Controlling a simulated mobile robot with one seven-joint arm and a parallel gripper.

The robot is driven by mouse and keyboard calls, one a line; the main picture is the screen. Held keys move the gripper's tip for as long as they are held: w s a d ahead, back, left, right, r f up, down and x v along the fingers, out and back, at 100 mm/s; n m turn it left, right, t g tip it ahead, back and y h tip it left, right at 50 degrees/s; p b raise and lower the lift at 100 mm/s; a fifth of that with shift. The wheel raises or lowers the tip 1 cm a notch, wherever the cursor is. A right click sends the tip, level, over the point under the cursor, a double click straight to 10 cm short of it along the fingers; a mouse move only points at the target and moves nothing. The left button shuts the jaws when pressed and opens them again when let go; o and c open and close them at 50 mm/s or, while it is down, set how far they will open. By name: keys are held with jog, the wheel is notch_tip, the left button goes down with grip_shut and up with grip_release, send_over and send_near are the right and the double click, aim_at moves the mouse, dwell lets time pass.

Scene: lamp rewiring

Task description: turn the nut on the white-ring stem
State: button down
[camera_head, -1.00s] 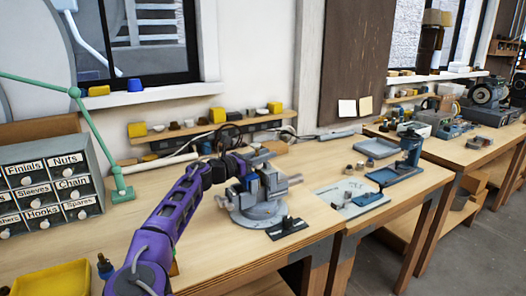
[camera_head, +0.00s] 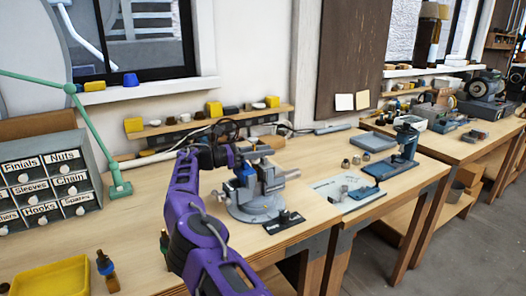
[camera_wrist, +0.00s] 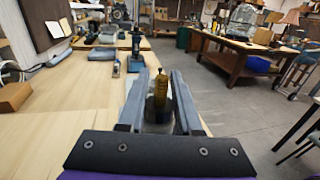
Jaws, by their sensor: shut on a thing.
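In the wrist view, my gripper (camera_wrist: 162,78) has its two grey fingers on either side of an upright brass-coloured piece (camera_wrist: 160,94), and it is shut on it. A grey round form shows below and behind this piece, between the fingers. I cannot make out a white ring, or tell the nut from its stem. In the head view, my purple arm reaches to the grey vise (camera_head: 262,205) on the bench, with my gripper (camera_head: 250,155) at its top. Blue parts show at the vise jaws. The stem is too small and covered to tell there.
A labelled drawer cabinet (camera_head: 45,182) and a yellow tray (camera_head: 52,280) stand at the left. A blue press (camera_head: 400,160) stands to the right on the bench (camera_head: 130,225). A black stand lies at the vise's front. Cables run behind my gripper.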

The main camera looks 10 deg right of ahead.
dwell(0.4)
jog(key=c, duration=0.6)
grip_release()
jog(key=shift+d, duration=0.1)
